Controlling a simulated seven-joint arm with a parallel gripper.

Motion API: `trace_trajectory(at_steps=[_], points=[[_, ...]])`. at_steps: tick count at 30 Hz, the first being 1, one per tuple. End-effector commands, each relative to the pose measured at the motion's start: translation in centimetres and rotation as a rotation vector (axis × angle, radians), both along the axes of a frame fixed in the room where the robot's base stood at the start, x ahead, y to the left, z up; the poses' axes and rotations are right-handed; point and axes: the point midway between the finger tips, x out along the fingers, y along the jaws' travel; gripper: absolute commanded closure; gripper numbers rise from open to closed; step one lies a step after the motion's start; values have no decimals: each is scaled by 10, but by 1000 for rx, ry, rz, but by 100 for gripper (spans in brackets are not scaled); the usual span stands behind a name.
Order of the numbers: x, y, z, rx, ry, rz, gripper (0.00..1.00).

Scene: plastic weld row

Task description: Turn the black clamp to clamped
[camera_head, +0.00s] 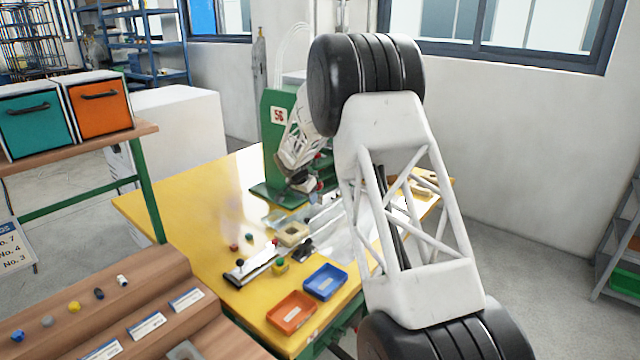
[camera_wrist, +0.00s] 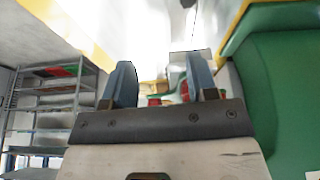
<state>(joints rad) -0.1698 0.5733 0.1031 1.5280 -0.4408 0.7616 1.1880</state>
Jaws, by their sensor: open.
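My gripper (camera_head: 314,190) hangs in front of the green machine, above the back part of the yellow table. In the wrist view its two blue-grey fingers (camera_wrist: 162,85) stand apart, with nothing held between them. Small red and yellowish parts show beyond the fingertips, too blurred to name. I cannot surely pick out the black clamp. A small black piece (camera_head: 303,249) sits on the table by the metal strip, and a black-knobbed part (camera_head: 240,264) stands on a metal plate to its left. Whether either is the clamp, and its position, cannot be told. My arm hides part of the table's right side.
The green machine (camera_head: 275,120) marked 56 stands at the back of the yellow table (camera_head: 165,205). An orange tray (camera_head: 292,311) and a blue tray (camera_head: 326,281) lie near the front. A beige block (camera_head: 293,234) sits mid-table. The table's left part is clear.

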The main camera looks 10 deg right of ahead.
Motion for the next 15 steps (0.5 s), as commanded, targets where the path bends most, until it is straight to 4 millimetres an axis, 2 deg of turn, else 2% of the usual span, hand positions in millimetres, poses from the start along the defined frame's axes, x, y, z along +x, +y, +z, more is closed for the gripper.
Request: trace_trajectory(at_steps=[15], points=[[-46,-19,54,4,26,-16,47]])
